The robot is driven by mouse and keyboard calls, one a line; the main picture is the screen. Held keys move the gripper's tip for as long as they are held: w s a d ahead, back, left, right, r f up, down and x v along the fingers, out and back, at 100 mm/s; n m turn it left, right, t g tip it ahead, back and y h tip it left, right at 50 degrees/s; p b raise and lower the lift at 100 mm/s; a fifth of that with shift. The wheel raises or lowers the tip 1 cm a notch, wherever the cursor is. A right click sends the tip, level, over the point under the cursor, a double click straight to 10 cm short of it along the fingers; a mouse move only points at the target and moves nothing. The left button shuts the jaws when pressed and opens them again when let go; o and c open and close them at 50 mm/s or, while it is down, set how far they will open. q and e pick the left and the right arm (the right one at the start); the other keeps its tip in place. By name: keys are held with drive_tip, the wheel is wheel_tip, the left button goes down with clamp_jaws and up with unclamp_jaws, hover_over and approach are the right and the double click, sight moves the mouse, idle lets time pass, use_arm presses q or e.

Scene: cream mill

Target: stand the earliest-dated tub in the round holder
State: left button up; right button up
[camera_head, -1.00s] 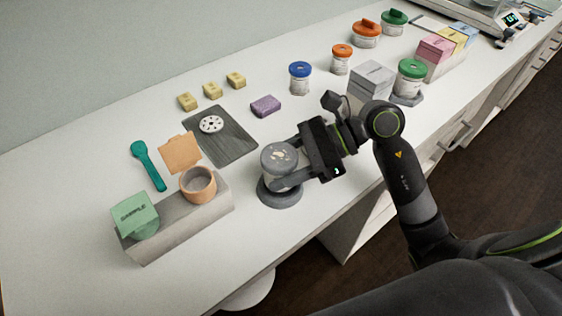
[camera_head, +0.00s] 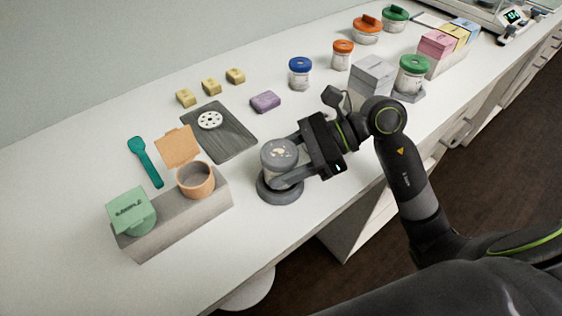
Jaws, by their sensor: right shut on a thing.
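My right gripper (camera_head: 293,168) is shut on a grey-lidded tub (camera_head: 277,157). The tub stands upright over the round dark grey holder (camera_head: 281,196), its lower part between the fingers; I cannot tell whether it rests fully on the holder's floor. Other tubs stand on the counter: a blue-lidded one (camera_head: 300,75), a small orange-lidded one (camera_head: 342,56), a green-lidded one (camera_head: 411,75), and at the back a wide orange-lidded one (camera_head: 367,31) and another green-lidded one (camera_head: 395,19). The dates on the labels are too small to read. My left gripper is not in view.
A grey block (camera_head: 190,221) holds a green pot (camera_head: 133,212) and an open orange pot (camera_head: 195,181). A teal scoop (camera_head: 146,162), dark board (camera_head: 235,135), purple block (camera_head: 265,101) and yellow blocks lie behind. Grey boxes (camera_head: 372,75) stand beyond my wrist. The front counter edge is near the holder.

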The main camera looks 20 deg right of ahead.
drive_tip(key=shift+b, duration=0.4)
idle(0.8)
drive_tip(key=shift+f+b, duration=0.75)
drive_tip(key=shift+b, duration=0.6)
idle(0.7)
drive_tip(key=shift+f+b, duration=0.3)
drive_tip(key=shift+b, duration=0.75)
idle(1.1)
idle(0.3)
drive_tip(key=o, duration=1.3)
